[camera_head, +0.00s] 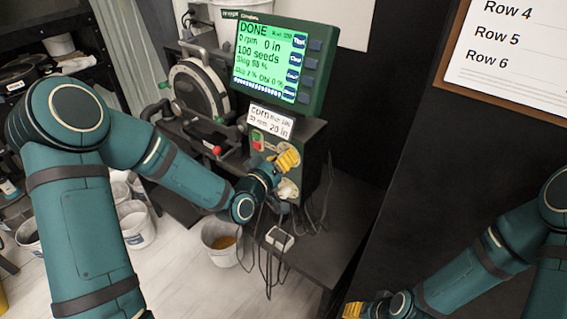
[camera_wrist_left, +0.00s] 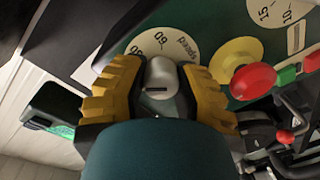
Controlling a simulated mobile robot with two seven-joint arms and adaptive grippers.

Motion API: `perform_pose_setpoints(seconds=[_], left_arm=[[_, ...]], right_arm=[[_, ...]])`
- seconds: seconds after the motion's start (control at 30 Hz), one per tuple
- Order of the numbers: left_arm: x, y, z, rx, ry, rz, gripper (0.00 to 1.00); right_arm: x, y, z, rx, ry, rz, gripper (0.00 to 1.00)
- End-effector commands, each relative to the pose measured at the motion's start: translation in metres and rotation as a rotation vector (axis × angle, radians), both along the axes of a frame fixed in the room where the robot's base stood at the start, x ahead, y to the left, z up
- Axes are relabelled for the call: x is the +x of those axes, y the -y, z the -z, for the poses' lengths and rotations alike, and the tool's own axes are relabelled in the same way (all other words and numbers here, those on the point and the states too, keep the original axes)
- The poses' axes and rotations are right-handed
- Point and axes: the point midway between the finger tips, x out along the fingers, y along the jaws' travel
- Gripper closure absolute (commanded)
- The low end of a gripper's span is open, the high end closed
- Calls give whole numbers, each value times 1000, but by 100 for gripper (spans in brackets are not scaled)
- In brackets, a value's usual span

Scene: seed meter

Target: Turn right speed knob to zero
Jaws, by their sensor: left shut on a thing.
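The grey-white speed knob (camera_wrist_left: 161,76) sits on a round pale dial plate (camera_wrist_left: 188,47) printed with "speed" and numbers such as 60 and 90. My left gripper (camera_wrist_left: 160,85) has its ridged yellow fingers on either side of the knob and is shut on it. A dark mark shows on the knob's face. In the head view my left gripper (camera_head: 287,160) is at the front of the green control panel, and hides the knob; a pale dial (camera_head: 288,188) shows just below. My right gripper (camera_head: 352,310) is at the bottom edge, partly cut off, its fingers unclear.
A red stop button (camera_wrist_left: 253,80) on a yellow base is right beside my fingers. A second dial (camera_wrist_left: 277,10) lies beyond. The green display (camera_head: 271,62) reads "DONE", 0 rpm. A bucket (camera_head: 221,242) stands below; cables hang by the table.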

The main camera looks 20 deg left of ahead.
Motion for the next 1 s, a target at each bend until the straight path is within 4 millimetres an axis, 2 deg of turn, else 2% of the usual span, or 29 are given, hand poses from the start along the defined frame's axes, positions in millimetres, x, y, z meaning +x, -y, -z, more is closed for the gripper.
perform_pose_setpoints(seconds=[0.47,1.0], left_arm=[[2,-2,-2,-427,-148,-2,100],[2,-3,-3,-912,-322,-2,100]], right_arm=[[-3,-1,8,2,-6,-4,53],[2,0,-7,-1,4,4,53]])
